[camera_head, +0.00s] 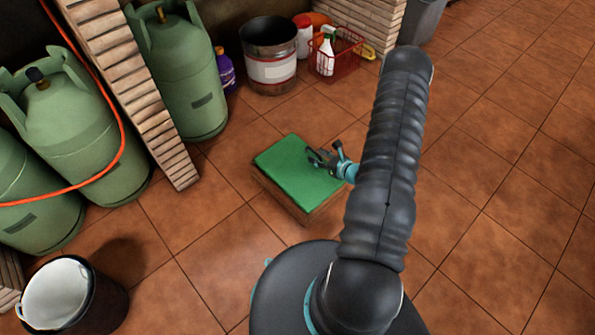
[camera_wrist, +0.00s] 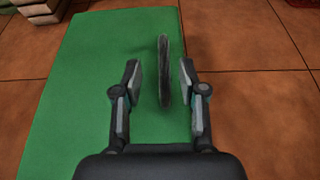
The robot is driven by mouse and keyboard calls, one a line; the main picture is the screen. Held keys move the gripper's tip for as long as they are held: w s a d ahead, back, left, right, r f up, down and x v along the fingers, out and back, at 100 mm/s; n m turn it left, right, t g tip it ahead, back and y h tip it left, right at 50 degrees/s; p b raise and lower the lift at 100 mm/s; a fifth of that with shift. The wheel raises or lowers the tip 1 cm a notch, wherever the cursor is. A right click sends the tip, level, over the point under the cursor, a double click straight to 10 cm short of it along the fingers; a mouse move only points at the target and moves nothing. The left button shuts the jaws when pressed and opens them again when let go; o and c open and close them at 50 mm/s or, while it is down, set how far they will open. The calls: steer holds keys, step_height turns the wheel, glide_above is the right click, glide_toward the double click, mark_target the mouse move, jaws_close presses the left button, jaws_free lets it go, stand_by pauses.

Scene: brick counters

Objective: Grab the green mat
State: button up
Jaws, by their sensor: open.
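The green mat (camera_head: 290,168) is a flat rectangle on top of a low brown wooden block or box on the tiled floor. It fills the left and middle of the wrist view (camera_wrist: 90,90). My gripper (camera_head: 325,158) is at the mat's right part, over its surface. In the wrist view my gripper (camera_wrist: 160,75) is open, with one finger on each side of a thin grey upright piece (camera_wrist: 164,65). I cannot tell what this piece is or whether it is joined to the mat. Neither finger touches it.
Green gas cylinders (camera_head: 185,75) stand at the left behind a brick strip (camera_head: 135,90). A metal bucket (camera_head: 270,55) and a red basket (camera_head: 340,60) with a spray bottle (camera_head: 326,52) are at the back. A white-lined bucket (camera_head: 60,295) is front left. Tiles at right are clear.

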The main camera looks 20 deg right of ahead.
steer(key=shift+r+x, duration=0.2)
steer(key=shift+x, duration=2.45)
steer(key=shift+w+d, duration=0.1)
steer(key=shift+d, duration=0.05)
jaws_close()
